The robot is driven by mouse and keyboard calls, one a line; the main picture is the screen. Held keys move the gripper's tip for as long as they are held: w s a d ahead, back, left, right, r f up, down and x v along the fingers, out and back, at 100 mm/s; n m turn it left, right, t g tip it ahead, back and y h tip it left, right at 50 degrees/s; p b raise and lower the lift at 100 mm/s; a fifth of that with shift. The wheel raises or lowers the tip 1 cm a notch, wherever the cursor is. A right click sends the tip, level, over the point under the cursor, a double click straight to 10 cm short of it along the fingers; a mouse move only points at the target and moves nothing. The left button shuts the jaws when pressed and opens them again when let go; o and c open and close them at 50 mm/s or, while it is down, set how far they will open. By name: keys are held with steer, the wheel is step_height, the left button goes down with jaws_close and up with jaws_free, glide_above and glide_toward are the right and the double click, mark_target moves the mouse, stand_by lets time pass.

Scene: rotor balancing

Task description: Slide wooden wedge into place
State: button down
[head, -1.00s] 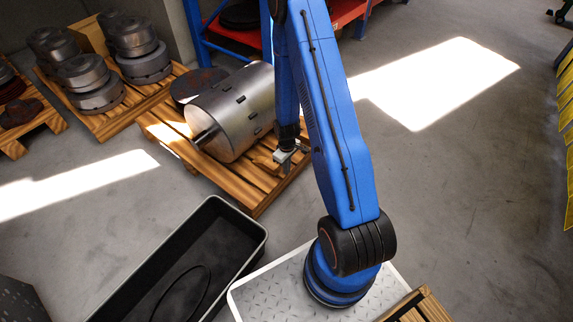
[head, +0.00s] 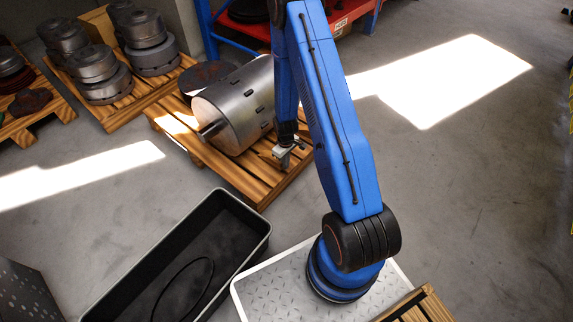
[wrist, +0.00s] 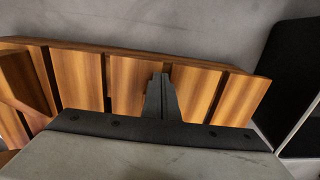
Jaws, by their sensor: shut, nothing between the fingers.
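A steel rotor drum (head: 238,108) lies on its side on a wooden pallet (head: 240,186), its shaft end facing left. A small wooden piece (head: 266,152), probably the wedge, lies on the pallet by the drum's right side, partly hidden by my gripper. My gripper (head: 283,163) points down over the pallet's right part, close to that piece. In the wrist view, its fingers (wrist: 162,82) are shut together and empty above the slats. A raised wooden block (wrist: 14,82) at the left edge there may be the same wedge; contact with it does not show.
A black open bin (head: 190,250) stands on the floor in front of the pallet. Another pallet (head: 120,112) with stacked metal parts stands behind left. A blue and red rack (head: 340,22) is at the back. The floor (head: 450,180) to the right is clear.

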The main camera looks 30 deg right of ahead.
mark_target(269, 154)
steer(key=w+a, duration=0.1)
steer(key=w, duration=0.2)
steer(key=w+a, duration=0.1)
steer(key=w, duration=0.2)
steer(key=w+a, duration=0.2)
steer(key=w, duration=0.2)
steer(key=shift+w, duration=0.1)
steer(key=shift+a, duration=0.1)
